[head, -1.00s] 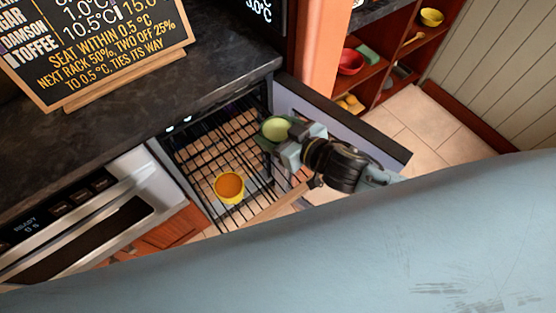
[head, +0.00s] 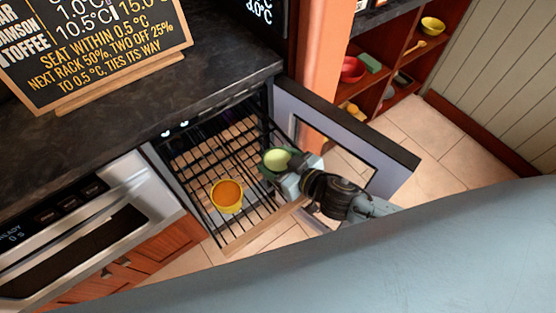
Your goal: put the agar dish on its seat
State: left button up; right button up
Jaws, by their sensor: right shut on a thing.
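A small green dish with pale yellow-green contents (head: 278,158), which looks like the agar dish, is held by my right gripper (head: 284,169). The gripper is shut on it at the right part of the pulled-out wire rack (head: 202,158). I cannot tell whether the dish touches the wires. A yellow cup with orange contents (head: 227,195) stands on the rack, left of and nearer than the held dish. No marked seat can be made out on the rack. My left gripper is not in view.
The chiller door (head: 400,150) stands open at the right of the rack. A dark counter (head: 120,115) with a chalkboard (head: 110,40) lies to the left, above an oven (head: 95,240). Red shelves (head: 390,70) with bowls stand behind. The rack's back part is clear.

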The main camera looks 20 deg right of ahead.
jog(key=shift+f, duration=0.1)
jog(key=o, duration=1)
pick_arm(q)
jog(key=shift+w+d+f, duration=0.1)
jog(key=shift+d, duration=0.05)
pick_arm(e)
jog(key=shift+o, duration=0.7)
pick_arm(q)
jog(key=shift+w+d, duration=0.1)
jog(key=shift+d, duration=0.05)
pick_arm(e)
jog(key=shift+r, duration=0.25)
jog(key=p+v, duration=0.1)
jog(key=v, duration=0.9)
jog(key=shift+s+d, duration=0.15)
jog(key=shift+s, duration=0.2)
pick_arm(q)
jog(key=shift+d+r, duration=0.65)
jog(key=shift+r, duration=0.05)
pick_arm(e)
jog(key=shift+s+d+r, duration=0.25)
jog(key=shift+s+d, duration=0.05)
jog(key=shift+s, duration=0.15)
